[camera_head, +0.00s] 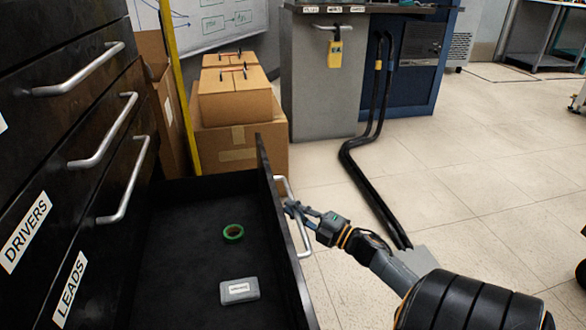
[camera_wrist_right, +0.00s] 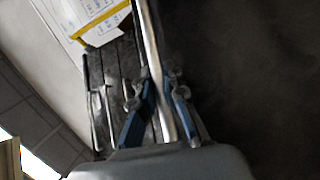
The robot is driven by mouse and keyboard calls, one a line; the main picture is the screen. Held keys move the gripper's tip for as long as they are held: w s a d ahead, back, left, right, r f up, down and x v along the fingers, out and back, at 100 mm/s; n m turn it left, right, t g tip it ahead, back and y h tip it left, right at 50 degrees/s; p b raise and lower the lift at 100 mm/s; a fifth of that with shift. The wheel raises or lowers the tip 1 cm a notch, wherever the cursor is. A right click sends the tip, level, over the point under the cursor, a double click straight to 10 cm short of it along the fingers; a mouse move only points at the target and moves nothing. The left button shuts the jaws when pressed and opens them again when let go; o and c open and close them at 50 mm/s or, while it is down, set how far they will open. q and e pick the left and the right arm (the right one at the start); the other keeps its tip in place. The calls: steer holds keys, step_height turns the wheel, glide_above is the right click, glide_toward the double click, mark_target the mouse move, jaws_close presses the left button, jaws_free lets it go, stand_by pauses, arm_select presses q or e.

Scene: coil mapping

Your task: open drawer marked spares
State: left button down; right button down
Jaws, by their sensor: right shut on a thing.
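A black drawer stands pulled out from the black cabinet, its front panel (camera_head: 285,250) at the right end. A silver bar handle (camera_head: 303,242) is on the outside of the drawer front. My right gripper (camera_head: 290,207) is shut on this handle. In the right wrist view the handle bar (camera_wrist_right: 155,70) runs between the fingers (camera_wrist_right: 160,105). The drawer's own label is not visible, so I cannot read its name. My left gripper is not in view.
Closed drawers above carry the labels DRIVERS (camera_head: 26,232) and LEADS (camera_head: 69,290). Cardboard boxes (camera_head: 235,140) stand behind the open drawer. Black cables (camera_head: 365,170) run across the floor; the floor at right is mostly clear.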

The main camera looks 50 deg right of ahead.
steer(key=c, duration=1.7)
jaws_free()
steer(key=shift+o, duration=0.2)
steer(key=shift+s, duration=0.1)
steer(key=v, duration=1.1)
steer(key=shift+s, duration=0.4)
